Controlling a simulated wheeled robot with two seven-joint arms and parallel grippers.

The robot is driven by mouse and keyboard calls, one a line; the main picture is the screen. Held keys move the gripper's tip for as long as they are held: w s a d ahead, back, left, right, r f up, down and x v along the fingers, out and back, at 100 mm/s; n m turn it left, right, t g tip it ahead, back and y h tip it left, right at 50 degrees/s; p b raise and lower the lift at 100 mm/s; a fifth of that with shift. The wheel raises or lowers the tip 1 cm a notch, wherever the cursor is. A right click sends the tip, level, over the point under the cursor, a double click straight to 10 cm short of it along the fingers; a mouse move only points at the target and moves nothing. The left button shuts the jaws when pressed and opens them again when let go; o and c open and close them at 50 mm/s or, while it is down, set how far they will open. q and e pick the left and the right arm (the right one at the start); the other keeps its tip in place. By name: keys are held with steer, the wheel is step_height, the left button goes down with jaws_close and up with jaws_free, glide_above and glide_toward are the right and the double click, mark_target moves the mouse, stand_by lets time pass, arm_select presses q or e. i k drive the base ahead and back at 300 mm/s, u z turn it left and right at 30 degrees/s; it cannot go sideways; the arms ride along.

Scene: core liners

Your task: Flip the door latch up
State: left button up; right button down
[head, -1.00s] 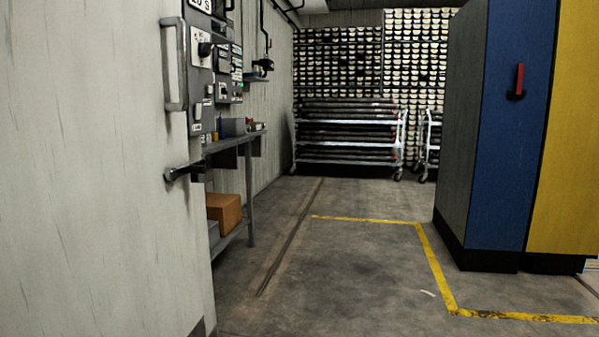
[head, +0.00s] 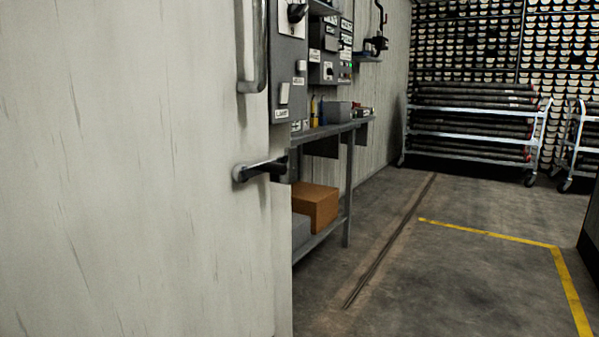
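The door (head: 130,170) is a large pale, streaked panel filling the left of the head view. Its latch (head: 262,169) is a dark lever on a round metal pivot near the door's right edge. The lever points right, about level, with its tip at the edge. A vertical metal pull handle (head: 261,50) is fixed to the door above the latch. Neither of my grippers is in view.
Past the door edge stands a wall shelf table (head: 335,130) with small items, and a cardboard box (head: 316,206) below. Control panels (head: 330,55) hang above. A cart of tubes (head: 472,122) stands at the back. Yellow lines mark the open concrete floor (head: 470,270).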

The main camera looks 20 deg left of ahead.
mark_target(241, 173)
steer(key=u, duration=0.55)
steer(key=i, duration=0.9)
steer(key=u, duration=0.85)
